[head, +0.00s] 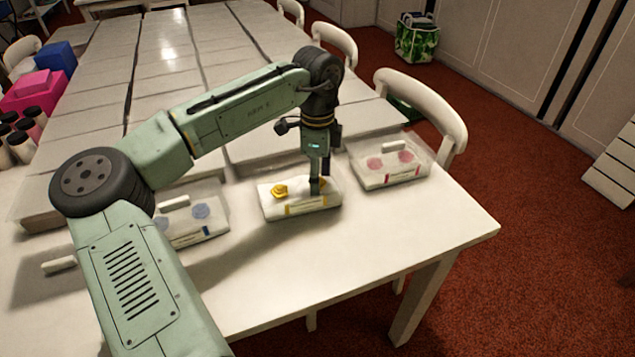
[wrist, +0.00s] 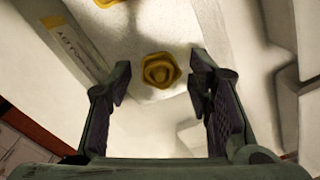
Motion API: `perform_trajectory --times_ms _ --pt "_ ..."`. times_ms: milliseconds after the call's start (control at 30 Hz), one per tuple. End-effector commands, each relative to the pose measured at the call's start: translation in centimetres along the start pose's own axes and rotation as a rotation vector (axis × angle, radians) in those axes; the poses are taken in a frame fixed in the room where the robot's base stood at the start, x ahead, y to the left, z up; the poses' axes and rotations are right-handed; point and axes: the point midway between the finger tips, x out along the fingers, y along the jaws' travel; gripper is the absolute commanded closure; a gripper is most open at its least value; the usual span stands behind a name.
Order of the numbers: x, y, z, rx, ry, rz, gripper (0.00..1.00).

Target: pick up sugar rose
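A white tray (head: 268,211) with a yellow stripe stands on the near table. One yellow sugar rose (head: 280,191) sits on its left part in the head view. My gripper (head: 316,187) points down over the tray's right part, where a second yellow rose is mostly hidden behind it. In the wrist view, a yellow rose (wrist: 160,70) lies between the two spread fingers of my gripper (wrist: 161,74), with a gap on both sides. Another yellow rose (wrist: 106,3) is cut off at the top edge.
A clear-lidded box with red discs (head: 412,172) stands right of the tray, and one with blue discs (head: 218,225) stands left, partly behind my arm. A white chair (head: 430,105) is at the table's far right. The table's front right (head: 420,225) is clear.

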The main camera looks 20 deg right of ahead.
Motion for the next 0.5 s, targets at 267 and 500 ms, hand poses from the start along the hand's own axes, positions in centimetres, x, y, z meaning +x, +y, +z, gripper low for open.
perform_trajectory --times_ms 267,500 --pt "-0.03 -0.01 0.00 0.000 0.000 0.000 0.74" --pt "-0.04 -0.01 0.00 0.000 0.000 0.000 0.85"
